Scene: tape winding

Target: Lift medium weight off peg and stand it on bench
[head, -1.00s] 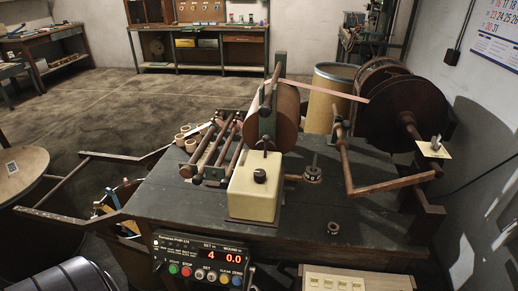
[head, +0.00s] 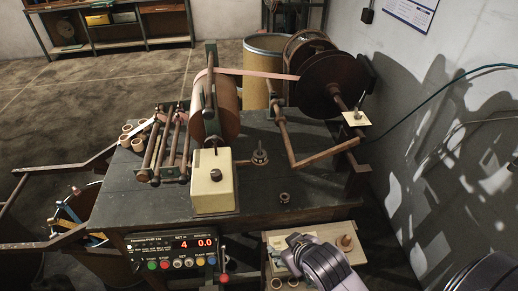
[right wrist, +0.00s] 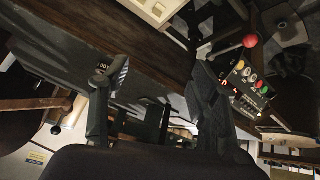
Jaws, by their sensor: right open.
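A dark disc-shaped weight (head: 260,158) sits on an upright peg on the bench (head: 320,200), right of the cream box, in the head view. I cannot tell its size class from the picture. A smaller dark round piece (head: 284,198) stands on the bench nearer its front edge. My right gripper (head: 294,240) is at the bottom of the head view, in front of the bench and apart from the weight. In the right wrist view its two fingers (right wrist: 155,80) are spread with a gap between them. I cannot make out the weight there. My left gripper is not in view.
The cream box (head: 213,182) stands left of the peg. A bent bar (head: 315,156) and large dark reel (head: 345,85) lie behind and right. The control panel (head: 175,250) hangs at the front. A light shelf (head: 350,245) is below my right arm.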

